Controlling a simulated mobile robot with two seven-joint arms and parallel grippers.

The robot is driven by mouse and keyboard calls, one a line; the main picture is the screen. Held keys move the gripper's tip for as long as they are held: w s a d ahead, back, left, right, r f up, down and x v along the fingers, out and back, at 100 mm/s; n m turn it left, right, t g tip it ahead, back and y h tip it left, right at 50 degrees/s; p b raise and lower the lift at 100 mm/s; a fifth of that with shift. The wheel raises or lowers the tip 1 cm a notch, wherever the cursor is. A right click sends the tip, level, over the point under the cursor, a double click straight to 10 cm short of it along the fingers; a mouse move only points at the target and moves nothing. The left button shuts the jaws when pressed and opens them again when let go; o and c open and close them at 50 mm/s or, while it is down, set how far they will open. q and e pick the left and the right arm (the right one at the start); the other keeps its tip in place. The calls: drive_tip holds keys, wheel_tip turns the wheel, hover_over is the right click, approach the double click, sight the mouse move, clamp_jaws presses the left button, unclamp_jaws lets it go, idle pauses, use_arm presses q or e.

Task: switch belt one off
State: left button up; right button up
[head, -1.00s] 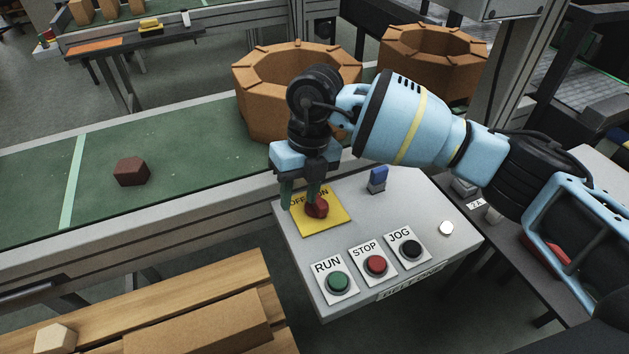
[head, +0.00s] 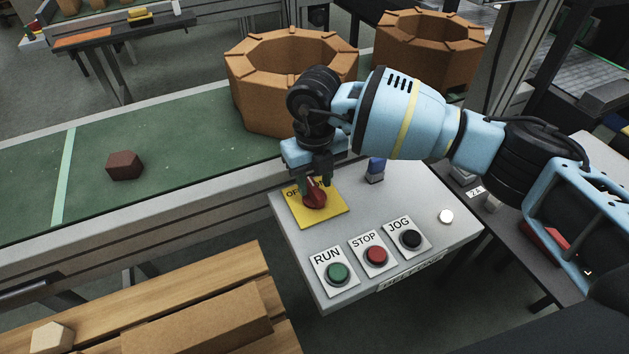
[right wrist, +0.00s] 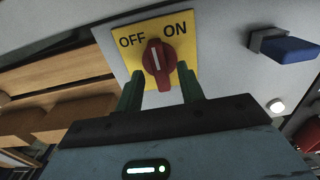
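The belt one panel (head: 290,235) is a light grey box with a yellow plate (head: 328,218) bearing a red rotary knob (head: 315,196). In the right wrist view the knob (right wrist: 158,65) has a white line that points about midway between OFF and ON. My right gripper (head: 314,182) is above the plate, at the knob. Its two green fingers (right wrist: 160,82) stand apart on either side of the knob's near part, with visible gaps, so it looks open. In the head view the fingers and wrist cover part of the plate's lettering. My left gripper is not in view.
RUN (head: 338,272), STOP (head: 376,255) and JOG (head: 411,239) buttons line the panel's front. A blue switch (head: 376,170) and a white button (head: 446,217) are on the right. Behind runs a green conveyor (head: 180,160) with a brown block (head: 125,165) and a large octagonal ring (head: 250,95).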

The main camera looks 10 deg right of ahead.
drive_tip(key=shift+f, duration=0.5)
clamp_jaws()
drive_tip(key=shift+n, duration=0.3)
drive_tip(key=n, duration=0.3)
drive_tip(key=shift+n, duration=0.3)
drive_tip(key=n, duration=0.4)
drive_tip(key=shift+n, duration=0.3)
